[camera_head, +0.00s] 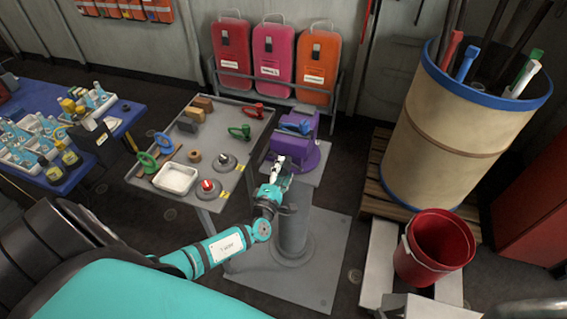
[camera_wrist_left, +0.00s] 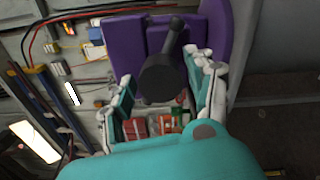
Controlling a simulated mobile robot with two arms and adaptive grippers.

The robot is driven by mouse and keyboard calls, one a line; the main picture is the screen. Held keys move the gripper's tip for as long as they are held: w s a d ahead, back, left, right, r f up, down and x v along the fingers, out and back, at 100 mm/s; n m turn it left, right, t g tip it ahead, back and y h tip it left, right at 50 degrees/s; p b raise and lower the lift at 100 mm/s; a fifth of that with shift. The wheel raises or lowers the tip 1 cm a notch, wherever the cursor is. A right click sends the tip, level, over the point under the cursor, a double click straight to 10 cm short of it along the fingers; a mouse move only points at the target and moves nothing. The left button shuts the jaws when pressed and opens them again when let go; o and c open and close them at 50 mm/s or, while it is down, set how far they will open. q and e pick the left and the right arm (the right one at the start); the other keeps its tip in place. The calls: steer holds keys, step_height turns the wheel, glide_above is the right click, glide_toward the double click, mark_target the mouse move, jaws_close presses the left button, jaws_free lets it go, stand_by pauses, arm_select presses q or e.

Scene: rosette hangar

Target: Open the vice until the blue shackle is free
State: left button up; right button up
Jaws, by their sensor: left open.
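The purple vice (camera_head: 306,151) stands on a grey pedestal at the right end of the workbench. The blue shackle (camera_head: 296,127) shows at the top of the vice; whether the jaws touch it is too small to tell. My left gripper (camera_head: 276,168) is open in front of the vice. In the left wrist view, the purple vice (camera_wrist_left: 190,38) fills the top, and its dark handle with a round hub (camera_wrist_left: 160,75) lies between my open left fingers (camera_wrist_left: 163,85). No grip on the handle shows. The shackle cannot be made out there. My right gripper is not in view.
The grey workbench (camera_head: 228,130) left of the vice holds red and green shackles, a white tray (camera_head: 176,179) and small blocks. A red bucket (camera_head: 436,247) and a large beige drum (camera_head: 455,130) stand at right. Pink, red and orange cases (camera_head: 273,60) stand behind.

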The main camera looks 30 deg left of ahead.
arm_select(q)
steer(key=m+p, duration=0.1)
steer(key=m, duration=0.1)
steer(key=m+p, duration=0.1)
steer(key=m, duration=0.1)
steer(key=shift+r+p, duration=0.35)
steer(key=shift+p, duration=0.05)
steer(key=m, duration=0.2)
steer(key=m+p, duration=0.1)
steer(key=m, duration=0.1)
steer(key=shift+f, duration=0.3)
steer(key=shift+r+m+p, duration=0.1)
steer(key=shift+m+p, duration=0.55)
steer(key=shift+m, duration=1.45)
